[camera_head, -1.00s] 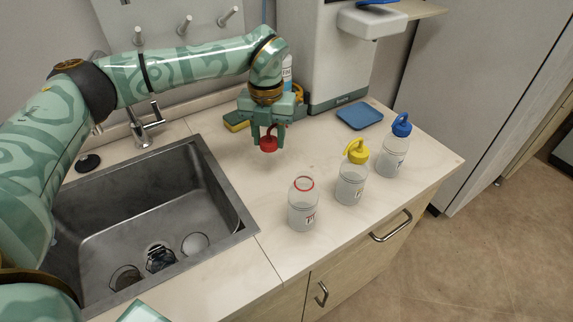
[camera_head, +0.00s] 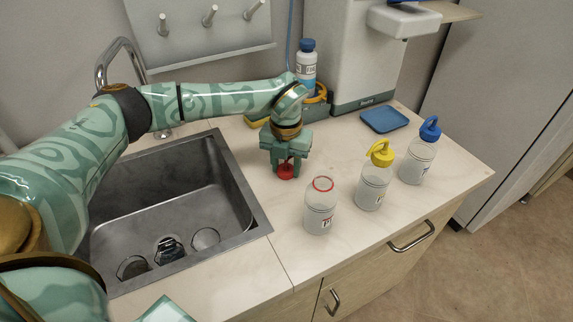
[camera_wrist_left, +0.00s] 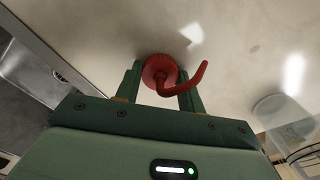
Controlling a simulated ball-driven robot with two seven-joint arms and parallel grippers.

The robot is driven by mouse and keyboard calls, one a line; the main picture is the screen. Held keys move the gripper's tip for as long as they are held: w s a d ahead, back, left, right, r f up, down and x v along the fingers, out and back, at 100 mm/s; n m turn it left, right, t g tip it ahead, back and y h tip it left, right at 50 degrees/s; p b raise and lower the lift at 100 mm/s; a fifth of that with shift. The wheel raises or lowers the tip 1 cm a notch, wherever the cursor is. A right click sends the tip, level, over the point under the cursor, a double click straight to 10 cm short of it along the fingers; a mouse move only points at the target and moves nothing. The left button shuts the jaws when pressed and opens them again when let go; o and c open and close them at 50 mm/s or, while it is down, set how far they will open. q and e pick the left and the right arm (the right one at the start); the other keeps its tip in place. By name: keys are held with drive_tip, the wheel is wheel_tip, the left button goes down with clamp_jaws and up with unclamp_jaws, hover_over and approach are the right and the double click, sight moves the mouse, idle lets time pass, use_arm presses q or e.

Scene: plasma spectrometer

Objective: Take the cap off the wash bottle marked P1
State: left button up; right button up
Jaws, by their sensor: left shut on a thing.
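The wash bottle marked P1 (camera_head: 319,212) stands upright on the counter right of the sink, its mouth open with a red ring around the neck. Its red cap (camera_head: 285,172) is off it, behind and to its left. My left gripper (camera_head: 284,167) points down and is shut on the red cap, low over the counter or at it; I cannot tell if the cap touches. In the left wrist view the red cap (camera_wrist_left: 160,72) with its bent spout sits between the two green fingers (camera_wrist_left: 160,85). My right gripper is not in view.
A yellow-capped bottle (camera_head: 373,186) and a blue-capped bottle (camera_head: 419,158) stand right of P1. A blue tray (camera_head: 384,119) lies behind them. The sink (camera_head: 165,205) is at left. A blue-topped bottle (camera_head: 307,70) stands behind my arm. Bare counter lies around the cap.

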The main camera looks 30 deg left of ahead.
use_arm(q)
drive_tip(key=o, duration=1.1)
drive_tip(key=shift+r, duration=0.1)
wheel_tip(320, 180, up, 12)
drive_tip(key=p, duration=0.3)
